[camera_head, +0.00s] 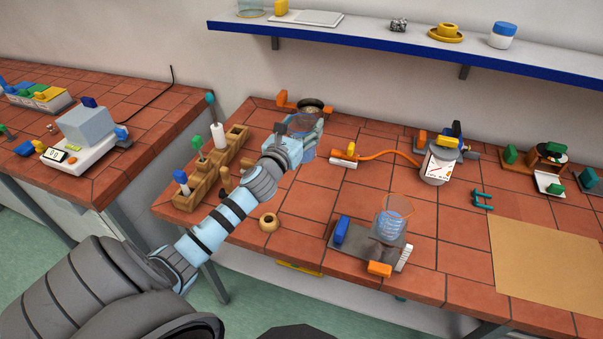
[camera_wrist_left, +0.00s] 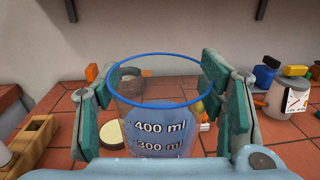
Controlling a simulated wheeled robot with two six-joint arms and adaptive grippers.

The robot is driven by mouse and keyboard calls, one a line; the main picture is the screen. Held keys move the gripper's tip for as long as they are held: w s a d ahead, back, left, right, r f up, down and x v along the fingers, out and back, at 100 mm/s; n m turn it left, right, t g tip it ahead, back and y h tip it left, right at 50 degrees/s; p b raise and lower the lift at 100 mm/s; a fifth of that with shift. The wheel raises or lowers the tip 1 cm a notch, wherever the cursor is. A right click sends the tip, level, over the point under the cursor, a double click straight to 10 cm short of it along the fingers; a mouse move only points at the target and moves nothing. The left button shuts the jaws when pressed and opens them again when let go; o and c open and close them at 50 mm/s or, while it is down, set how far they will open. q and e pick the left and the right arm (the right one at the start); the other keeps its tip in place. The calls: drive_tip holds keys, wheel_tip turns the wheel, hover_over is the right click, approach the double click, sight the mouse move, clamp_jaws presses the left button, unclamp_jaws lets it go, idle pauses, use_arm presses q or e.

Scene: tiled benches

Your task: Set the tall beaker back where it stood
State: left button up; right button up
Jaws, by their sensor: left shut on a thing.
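My left gripper (camera_head: 300,128) is shut on a clear beaker with a blue rim, over the back of the tiled bench. In the left wrist view the beaker (camera_wrist_left: 157,138) stands upright between the teal finger pads, with 400 ml and 300 ml marks and bluish contents. In the head view the gripper largely hides this beaker (camera_head: 308,153). I cannot tell whether its base touches the tiles. A second clear beaker (camera_head: 391,222), with an orange-red rim, stands on a grey plate device (camera_head: 358,243) at the front. My right gripper is out of view.
A dark round-topped item (camera_head: 311,105) is just behind the gripper. A wooden rack (camera_head: 212,168) stands to the left and a small tan ring (camera_head: 269,222) nearer. An orange hose (camera_head: 385,155) leads to a jar with a dial (camera_head: 438,165). Tiles between hose and grey device are clear.

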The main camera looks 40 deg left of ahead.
use_arm(q)
drive_tip(key=f, duration=0.5)
drive_tip(key=shift+w+a+f, duration=0.1)
drive_tip(key=shift+w+f, duration=0.1)
drive_tip(key=shift+f, duration=0.05)
drive_tip(key=f+b, duration=0.1)
drive_tip(key=f, duration=0.2)
drive_tip(key=f+b, duration=0.1)
drive_tip(key=shift+s+f+b, duration=0.3)
drive_tip(key=shift+f+b, duration=0.35)
drive_tip(key=shift+b, duration=0.05)
wheel_tip(320, 180, down, 5)
drive_tip(key=b, duration=0.4)
drive_tip(key=shift+w+r, duration=0.1)
drive_tip(key=shift+r, duration=0.35)
drive_tip(key=o, duration=1.6)
drive_tip(key=shift+o, duration=1.4)
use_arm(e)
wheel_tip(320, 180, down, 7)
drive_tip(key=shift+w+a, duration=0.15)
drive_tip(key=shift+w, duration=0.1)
